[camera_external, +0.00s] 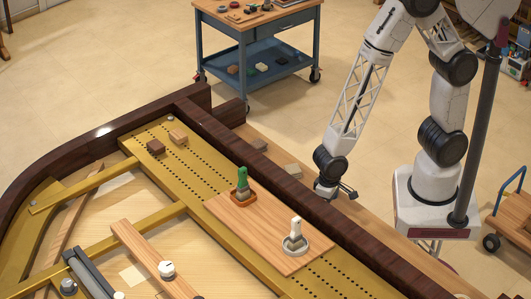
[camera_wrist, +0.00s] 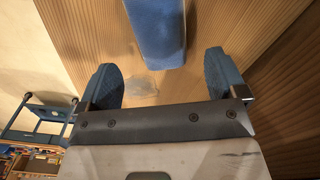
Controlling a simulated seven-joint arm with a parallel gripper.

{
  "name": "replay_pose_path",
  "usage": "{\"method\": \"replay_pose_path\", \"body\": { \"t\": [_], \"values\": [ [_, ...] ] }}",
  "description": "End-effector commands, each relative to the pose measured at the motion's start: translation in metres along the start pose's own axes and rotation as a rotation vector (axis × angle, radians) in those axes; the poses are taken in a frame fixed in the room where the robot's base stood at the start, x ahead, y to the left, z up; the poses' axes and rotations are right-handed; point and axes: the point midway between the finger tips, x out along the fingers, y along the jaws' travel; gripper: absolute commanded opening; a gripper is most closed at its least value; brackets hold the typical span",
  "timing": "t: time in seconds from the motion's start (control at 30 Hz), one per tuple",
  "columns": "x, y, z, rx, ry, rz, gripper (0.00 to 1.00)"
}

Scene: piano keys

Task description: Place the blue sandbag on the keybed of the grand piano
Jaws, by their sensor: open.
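In the wrist view, the blue sandbag (camera_wrist: 157,28) lies on a wooden surface (camera_wrist: 85,30), cut off by the top edge of the picture. My gripper (camera_wrist: 163,65) is open, with its two blue fingers apart and nothing between them near their bases. The sandbag is just beyond the fingertips, in line with the gap. In the external view, my gripper (camera_external: 334,190) is low over the light wooden ledge (camera_external: 385,231) behind the piano's dark rim (camera_external: 262,158). I take this ledge for the keybed, but cannot be sure. The sandbag cannot be made out there.
A blue cart (camera_external: 257,40) stands behind. The dark rim is a raised edge.

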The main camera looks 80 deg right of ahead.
Motion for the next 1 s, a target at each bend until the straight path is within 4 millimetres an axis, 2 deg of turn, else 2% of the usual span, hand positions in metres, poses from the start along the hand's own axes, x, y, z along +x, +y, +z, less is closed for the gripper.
{"method": "replay_pose_path", "body": {
  "t": [0.3, 0.5, 1.0],
  "values": [
    [-0.036, 0.000, 0.000, 0.000, 0.001, -0.002, 0.90],
    [-0.051, 0.000, 0.000, 0.000, 0.000, 0.000, 0.90],
    [-0.058, 0.000, 0.000, 0.000, 0.000, 0.000, 0.90]
  ]
}}
